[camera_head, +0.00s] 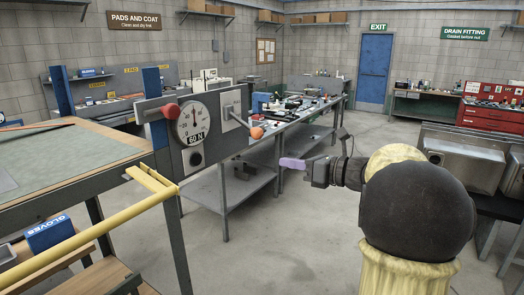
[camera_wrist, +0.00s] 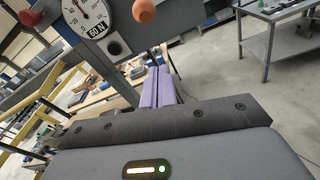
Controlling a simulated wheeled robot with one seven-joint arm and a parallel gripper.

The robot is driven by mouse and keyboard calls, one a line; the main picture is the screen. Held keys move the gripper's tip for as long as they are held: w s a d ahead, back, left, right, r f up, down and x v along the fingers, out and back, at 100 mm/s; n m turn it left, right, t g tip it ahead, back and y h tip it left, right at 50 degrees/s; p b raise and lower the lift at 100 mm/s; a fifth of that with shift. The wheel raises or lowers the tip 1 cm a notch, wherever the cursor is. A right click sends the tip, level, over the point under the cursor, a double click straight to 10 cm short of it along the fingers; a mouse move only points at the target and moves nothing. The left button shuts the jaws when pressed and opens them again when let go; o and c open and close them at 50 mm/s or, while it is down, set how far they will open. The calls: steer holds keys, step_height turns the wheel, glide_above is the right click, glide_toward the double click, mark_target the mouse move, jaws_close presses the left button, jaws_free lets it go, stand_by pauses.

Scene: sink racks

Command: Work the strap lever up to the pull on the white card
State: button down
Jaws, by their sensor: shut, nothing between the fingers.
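A grey panel (camera_head: 214,150) carries a round white dial (camera_head: 192,124) with a small red needle. The white card (camera_head: 197,138) below the dial face reads "60 N"; it also shows in the wrist view (camera_wrist: 97,31). A lever with an orange knob (camera_head: 257,132) slopes down to the right from a pale plate (camera_head: 231,103) on the panel. The orange knob is at the top of the wrist view (camera_wrist: 143,10). My gripper (camera_head: 291,163), with purple fingers, is shut and empty, right of and lower than the orange knob, apart from it.
A red knob (camera_head: 170,110) on a rod sticks out at the panel's left. A yellow rail (camera_head: 100,228) runs in front of the left workbench (camera_head: 90,190). A long grey bench (camera_head: 300,128) stands behind the panel. The floor (camera_head: 290,240) around my arm is clear.

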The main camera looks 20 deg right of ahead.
mark_target(245, 126)
steer(key=shift+s+n, duration=0.25)
steer(key=shift+n, duration=0.15)
steer(key=w+a+r+p, duration=0.2)
steer(key=w+a+p, duration=0.3)
steer(key=w+p, duration=0.2)
steer(key=shift+a+r+p, duration=0.35)
steer(key=shift+r+p, duration=0.05)
steer(key=shift+p, duration=0.1)
steer(key=shift+r+g, duration=0.15)
steer(key=shift+g, duration=0.15)
steer(key=shift+d+r+p, duration=0.15)
steer(key=shift+r+p, duration=0.05)
steer(key=shift+p, duration=0.1)
